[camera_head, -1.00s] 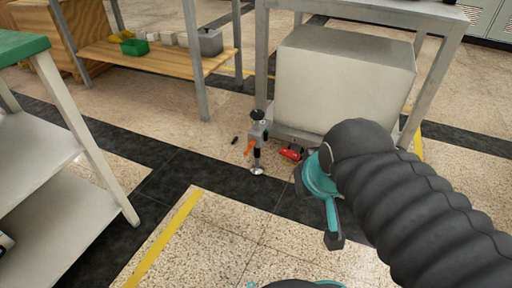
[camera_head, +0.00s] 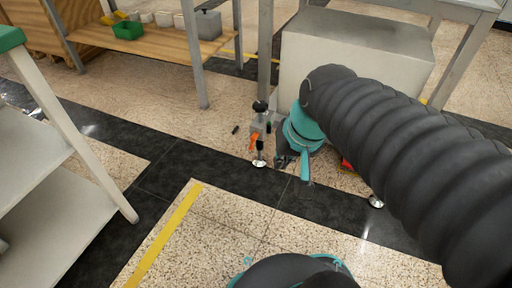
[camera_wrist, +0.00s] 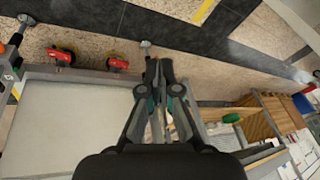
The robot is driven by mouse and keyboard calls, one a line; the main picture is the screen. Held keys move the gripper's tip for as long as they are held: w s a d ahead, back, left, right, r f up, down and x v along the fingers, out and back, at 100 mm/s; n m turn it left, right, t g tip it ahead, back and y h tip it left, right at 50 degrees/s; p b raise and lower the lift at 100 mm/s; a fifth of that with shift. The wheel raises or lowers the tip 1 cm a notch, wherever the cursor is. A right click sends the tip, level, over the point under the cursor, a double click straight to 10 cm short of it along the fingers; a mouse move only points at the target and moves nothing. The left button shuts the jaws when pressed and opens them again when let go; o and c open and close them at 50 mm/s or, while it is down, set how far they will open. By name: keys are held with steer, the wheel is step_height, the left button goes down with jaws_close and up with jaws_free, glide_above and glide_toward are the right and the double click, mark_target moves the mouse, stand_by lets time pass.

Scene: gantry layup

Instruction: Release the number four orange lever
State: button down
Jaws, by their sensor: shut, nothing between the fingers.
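An orange lever (camera_head: 253,141) sits on a grey upright metal fitting (camera_head: 260,122) with a black knob on top and a round foot on the floor, by the near leg of the grey bench frame. I cannot read any number on it. My gripper (camera_wrist: 159,65) is shut and empty in the wrist view, its tips near a round metal foot (camera_wrist: 145,43). In the head view my wrist hides most of it, just right of the fitting; whether it touches the lever cannot be told. An orange part (camera_wrist: 3,48) shows at the wrist view's left edge.
A large pale box (camera_head: 355,50) stands behind the fitting. Red parts (camera_wrist: 60,56) line its lower edge in the wrist view. A wooden shelf (camera_head: 150,42) carries a green bin (camera_head: 128,31).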

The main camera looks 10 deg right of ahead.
steer(key=w+f+m+g+y+p, duration=0.1)
steer(key=w+f+m+y, duration=0.3)
steer(key=w+f+m, duration=0.45)
steer(key=w+f+m+g+y, duration=0.1)
steer(key=w+f+m+y, duration=0.3)
steer(key=w, duration=0.7)
steer(key=w+d+f+m+t, duration=0.2)
steer(key=w+d+f+m, duration=0.1)
steer(key=f, duration=0.5)
steer(key=w+d+f+m+t+y+p, duration=0.1)
steer(key=w+d+f+m+t, duration=0.2)
steer(key=d+f+m, duration=0.2)
steer(key=w+d+f+m+t, duration=0.3)
steer(key=d+f+m, duration=0.1)
steer(key=f, duration=0.7)
steer(key=shift+f+m+y, duration=0.15)
steer(key=shift+m+y, duration=0.15)
steer(key=shift+m, duration=0.25)
steer(key=shift+w, duration=0.1)
